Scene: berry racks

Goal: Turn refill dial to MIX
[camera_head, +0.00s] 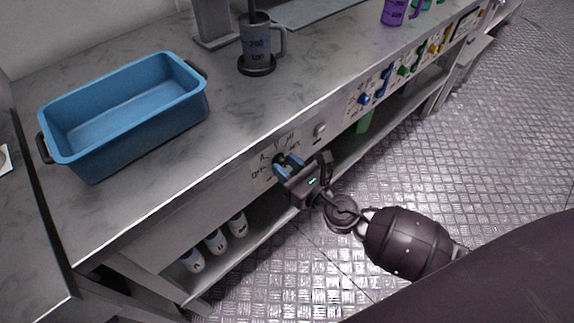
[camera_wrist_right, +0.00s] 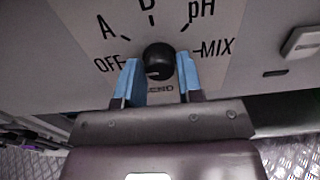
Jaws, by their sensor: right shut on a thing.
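The refill dial is a round black knob (camera_wrist_right: 159,61) on a pale panel in the right wrist view. Around it run the marks OFF at left, A, B, pH and MIX (camera_wrist_right: 217,47) at right. A short light line shows low on the knob's left side; which mark it points at is hard to tell. My right gripper (camera_wrist_right: 160,80) has its blue fingertips on either side of the knob, shut on it. In the head view my right gripper (camera_head: 288,167) is at the bench's front panel and hides most of the dial. My left gripper is not in view.
A blue bin (camera_head: 75,159) and a grey mug (camera_head: 256,42) stand on the bench top (camera_head: 165,200). Coloured knobs (camera_head: 364,99) line the front panel farther right. White bottles (camera_head: 215,241) stand on the lower shelf. The floor in front is clear.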

